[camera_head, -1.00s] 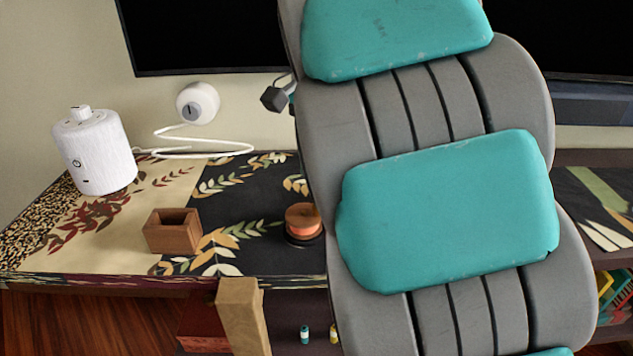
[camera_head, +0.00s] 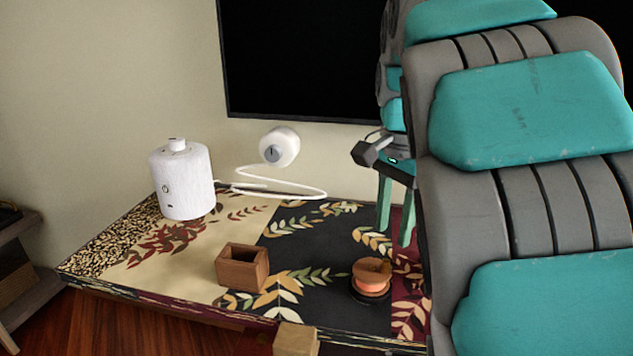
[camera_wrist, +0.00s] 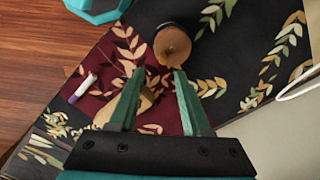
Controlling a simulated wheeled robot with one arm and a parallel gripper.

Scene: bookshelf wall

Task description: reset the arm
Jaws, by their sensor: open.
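My gripper (camera_head: 395,238) hangs with its green fingers pointing down over the table, beside my large grey and teal arm links. In the wrist view my gripper (camera_wrist: 159,73) is open, with its two fingers spread apart and nothing held between them. A round brown-topped, orange-sided object (camera_head: 371,278) stands on the table in front of and left of the fingers. It also shows in the wrist view (camera_wrist: 173,45), just beyond the fingertips. My arm hides the right part of the table.
The leaf-patterned table (camera_head: 330,310) holds a small open wooden box (camera_head: 243,268) and a white cylindrical device (camera_head: 183,180). A round white device (camera_head: 279,147) with a cable is behind them. A black screen (camera_head: 300,60) is on the wall. A small white-purple item (camera_wrist: 82,88) shows in the wrist view.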

